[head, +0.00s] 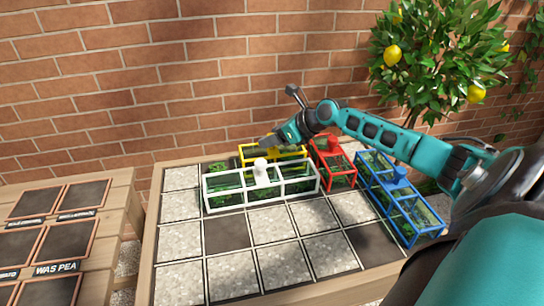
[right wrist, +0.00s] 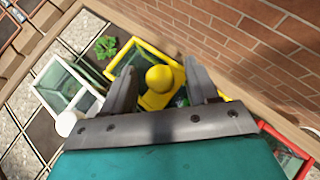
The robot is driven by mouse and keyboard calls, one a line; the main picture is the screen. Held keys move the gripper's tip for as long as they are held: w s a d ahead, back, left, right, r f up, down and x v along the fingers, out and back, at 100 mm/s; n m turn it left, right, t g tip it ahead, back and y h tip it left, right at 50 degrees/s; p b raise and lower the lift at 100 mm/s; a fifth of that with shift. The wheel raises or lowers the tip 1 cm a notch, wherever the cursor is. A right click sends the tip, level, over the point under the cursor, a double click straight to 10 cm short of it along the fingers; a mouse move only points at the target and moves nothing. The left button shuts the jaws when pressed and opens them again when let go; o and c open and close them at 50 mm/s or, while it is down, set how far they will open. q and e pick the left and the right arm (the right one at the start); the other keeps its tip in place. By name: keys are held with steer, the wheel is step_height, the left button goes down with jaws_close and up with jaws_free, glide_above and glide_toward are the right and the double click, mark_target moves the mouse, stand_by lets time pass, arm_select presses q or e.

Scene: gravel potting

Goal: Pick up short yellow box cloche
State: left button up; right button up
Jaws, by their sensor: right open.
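The short yellow box cloche (head: 246,155) stands at the back of the gravel planter, behind the white box cloche (head: 225,202). In the right wrist view it shows as a yellow frame (right wrist: 128,57) with a round yellow knob (right wrist: 159,78). My right gripper (head: 272,142) is over the yellow cloche. In the right wrist view the open fingers (right wrist: 162,82) lie on either side of the knob, with gaps between. I cannot tell how far down the fingers reach. My left gripper is not in view.
A short red box cloche (head: 333,165) stands right of the yellow one, and a long blue one (head: 410,212) further right. The white cloche stands close in front. A brick wall (head: 200,80) rises behind. Gravel and dark tiles (head: 270,232) in front are free.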

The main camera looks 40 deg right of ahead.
steer(key=shift+w+a+f, duration=0.15)
steer(key=shift+w+f, duration=0.1)
steer(key=shift+w, duration=0.1)
steer(key=shift+c, duration=0.3)
jaws_close()
